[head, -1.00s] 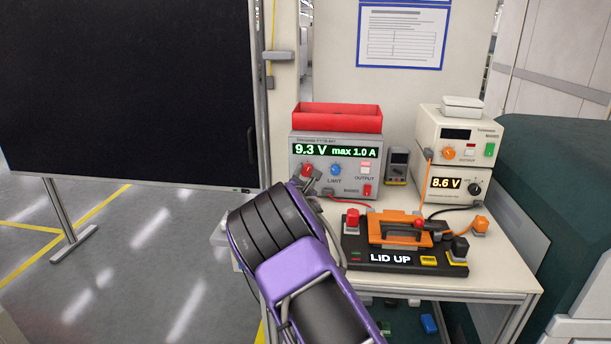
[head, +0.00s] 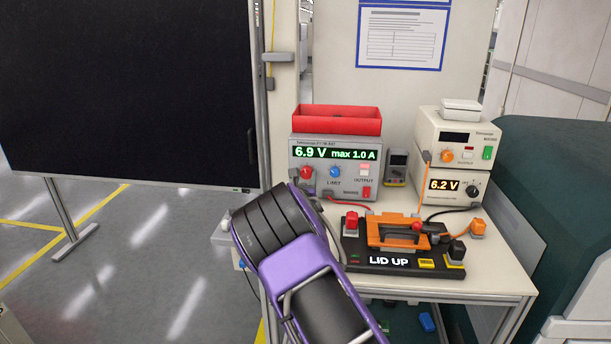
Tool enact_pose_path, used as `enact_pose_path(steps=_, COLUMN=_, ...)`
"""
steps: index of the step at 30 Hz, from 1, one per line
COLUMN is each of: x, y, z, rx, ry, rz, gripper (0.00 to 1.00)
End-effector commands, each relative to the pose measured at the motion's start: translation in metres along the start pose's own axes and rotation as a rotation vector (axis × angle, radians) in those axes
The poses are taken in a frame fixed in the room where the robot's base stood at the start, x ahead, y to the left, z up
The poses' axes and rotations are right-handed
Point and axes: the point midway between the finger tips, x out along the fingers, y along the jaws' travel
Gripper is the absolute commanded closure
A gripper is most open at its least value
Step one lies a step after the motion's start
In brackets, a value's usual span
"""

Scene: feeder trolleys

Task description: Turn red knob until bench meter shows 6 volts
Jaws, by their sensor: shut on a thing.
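The red knob (head: 306,172) is on the front of a grey power supply (head: 366,181), whose green display reads 6.9 V max 1.0 A. My gripper (head: 305,180) is at the knob and shut on it; my purple and black wrist hides most of the fingers. The bench meter (head: 456,199) is the lower cream box at the right of the table, and its display reads 6.2 V.
A blue LIMIT knob (head: 335,172) sits just right of the red knob. A red tray (head: 337,119) rests on the supply. In front stands a black fixture (head: 358,257) reading LID UP, with an orange frame (head: 385,236) and cables. A cream unit (head: 450,134) sits above the meter.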

Motion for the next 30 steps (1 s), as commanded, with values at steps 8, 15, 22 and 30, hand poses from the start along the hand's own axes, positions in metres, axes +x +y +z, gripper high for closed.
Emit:
enact_pose_path(steps=8, x=-0.0004, y=0.0005, z=-0.0004, rx=-0.095, ry=0.002, rz=0.001, gripper=1.0)
enact_pose_path(steps=15, x=-0.0004, y=0.0004, z=-0.001, rx=-0.115, ry=0.002, rz=0.001, gripper=1.0)
enact_pose_path(steps=22, x=-0.0004, y=0.0003, z=-0.0012, rx=-0.115, ry=0.002, rz=0.0, gripper=1.0)
enact_pose_path(steps=30, x=-0.0003, y=0.0002, z=-0.0009, rx=-0.114, ry=0.001, rz=0.0, gripper=0.23)
